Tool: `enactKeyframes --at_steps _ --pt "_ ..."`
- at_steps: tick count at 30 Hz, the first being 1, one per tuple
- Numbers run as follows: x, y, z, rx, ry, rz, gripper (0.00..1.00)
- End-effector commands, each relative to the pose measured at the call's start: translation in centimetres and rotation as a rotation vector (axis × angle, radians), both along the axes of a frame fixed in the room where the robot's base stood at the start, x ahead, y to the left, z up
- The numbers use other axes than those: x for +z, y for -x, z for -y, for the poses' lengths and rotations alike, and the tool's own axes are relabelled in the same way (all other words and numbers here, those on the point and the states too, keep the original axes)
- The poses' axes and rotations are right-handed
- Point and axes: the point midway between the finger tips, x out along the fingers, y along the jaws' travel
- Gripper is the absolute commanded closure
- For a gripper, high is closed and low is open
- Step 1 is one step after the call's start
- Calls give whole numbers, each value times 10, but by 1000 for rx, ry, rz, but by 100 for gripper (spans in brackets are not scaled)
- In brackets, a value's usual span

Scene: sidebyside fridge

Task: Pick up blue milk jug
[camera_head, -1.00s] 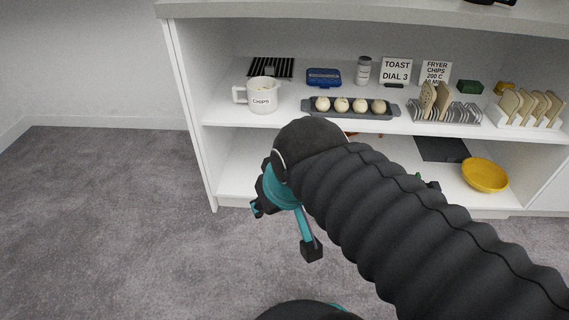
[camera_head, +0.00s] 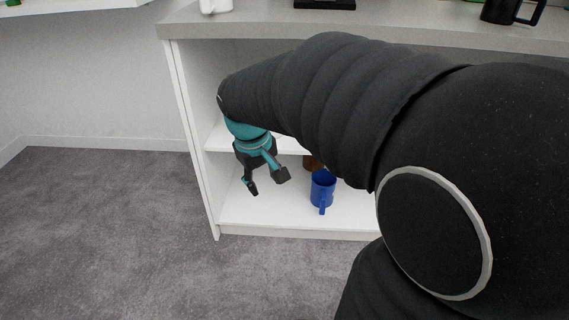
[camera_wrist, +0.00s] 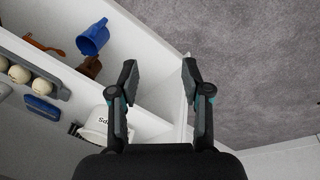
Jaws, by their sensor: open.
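The blue milk jug (camera_head: 322,190) stands upright on the lower shelf (camera_head: 270,212) in the head view, its handle toward the front. My gripper (camera_head: 266,184) is open and empty to the left of the jug, apart from it, at the front of the shelf unit. In the wrist view the blue jug (camera_wrist: 93,38) is at the upper left, outside the space between my open fingers (camera_wrist: 160,80). Part of the jug's surroundings is hidden behind my arm in the head view.
A brown object (camera_head: 311,162) stands just behind the jug. The upper shelf (camera_head: 285,145) lies above. The wrist view shows a white mug (camera_wrist: 95,125), a blue box (camera_wrist: 42,107) and a tray with round pale items (camera_wrist: 19,74). The unit's left side wall (camera_head: 192,130) is close to my gripper.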

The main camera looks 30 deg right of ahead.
Motion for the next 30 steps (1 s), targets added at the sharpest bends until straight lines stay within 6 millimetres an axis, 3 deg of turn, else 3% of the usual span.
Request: enactKeyframes --at_steps 6,15,24,30 --pt "-49 -51 22 44 61 -150 52" --pt "-134 -108 54 109 133 -350 52" --pt "-242 -144 86 181 194 -552 52" --pt "-318 -154 106 230 226 -680 52"
